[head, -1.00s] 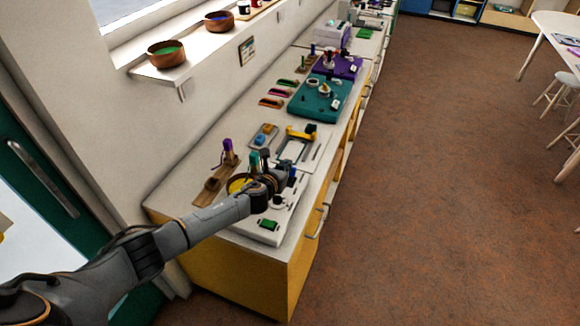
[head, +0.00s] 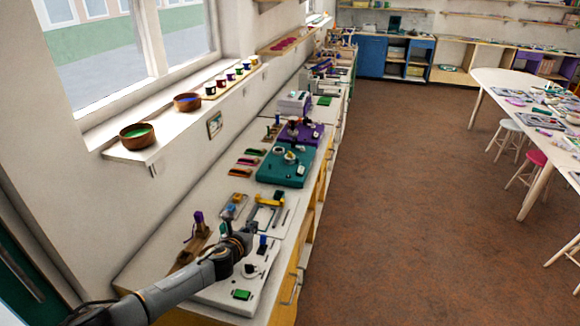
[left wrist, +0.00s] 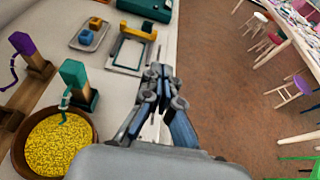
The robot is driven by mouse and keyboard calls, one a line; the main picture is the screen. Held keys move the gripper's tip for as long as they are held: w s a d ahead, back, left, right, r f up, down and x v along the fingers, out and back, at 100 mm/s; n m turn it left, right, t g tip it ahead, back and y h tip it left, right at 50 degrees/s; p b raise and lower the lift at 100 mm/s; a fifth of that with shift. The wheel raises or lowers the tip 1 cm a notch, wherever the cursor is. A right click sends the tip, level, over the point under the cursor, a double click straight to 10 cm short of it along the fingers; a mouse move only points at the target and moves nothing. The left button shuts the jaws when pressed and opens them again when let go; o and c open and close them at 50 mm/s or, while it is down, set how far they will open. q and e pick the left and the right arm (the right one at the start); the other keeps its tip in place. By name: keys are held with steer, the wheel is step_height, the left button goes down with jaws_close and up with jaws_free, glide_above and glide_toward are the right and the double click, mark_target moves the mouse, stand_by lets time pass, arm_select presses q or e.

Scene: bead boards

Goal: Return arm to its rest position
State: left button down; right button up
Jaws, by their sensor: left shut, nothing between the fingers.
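My left arm comes in from the lower left of the head view and reaches over the near end of the counter. My left gripper shows clearly in the left wrist view (left wrist: 160,85), its fingers together and empty. In the head view the gripper end (head: 248,236) is small and partly hidden by the wrist. In the left wrist view it is above the counter's edge, to the right of a wooden bowl of yellow beads (left wrist: 55,143). My right gripper is not in view.
The long counter (head: 160,252) holds a white board (head: 220,296), a teal board (head: 270,168) and a purple board (head: 310,134). Wooden stands with purple (left wrist: 22,43) and teal (left wrist: 73,72) tops stand near the bowl. A window shelf runs above. The brown floor (head: 400,220) on the right is clear.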

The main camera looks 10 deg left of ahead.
arm_select(q)
steer(key=s+d+f+n+g, duration=0.1)
steer(key=s+d+n, duration=0.2)
steer(key=s+n, duration=0.35)
steer(key=s+d+f+n+g+y, duration=0.1)
steer(key=s+d+f+n+g, duration=0.1)
steer(key=s+d+n, duration=0.35)
steer(key=s+d+f+n+g, duration=0.1)
steer(key=s+n, duration=0.5)
steer(key=s, duration=0.2)
steer(key=s+a+r+n+g, duration=0.2)
steer(key=s+n+g, duration=0.1)
steer(key=s+n, duration=0.8)
steer(key=s+a+r+n+g, duration=0.25)
steer(key=s+n, duration=0.35)
steer(key=s, duration=1)
step_height(320, 180, down, 34)
steer(key=g+b, duration=0.2)
steer(key=b, duration=0.6)
steer(key=s+a+f+b, duration=0.1)
steer(key=s+f+b, duration=0.2)
steer(key=s+f, duration=0.5)
steer(key=s+a+f+g+b, duration=0.1)
steer(key=s+a+f+b, duration=0.1)
steer(key=s+f, duration=0.7)
step_height(320, 180, down, 6)
steer(key=shift+s+m+b, duration=0.25)
steer(key=shift+m+b, duration=0.05)
steer(key=shift+b, duration=0.45)
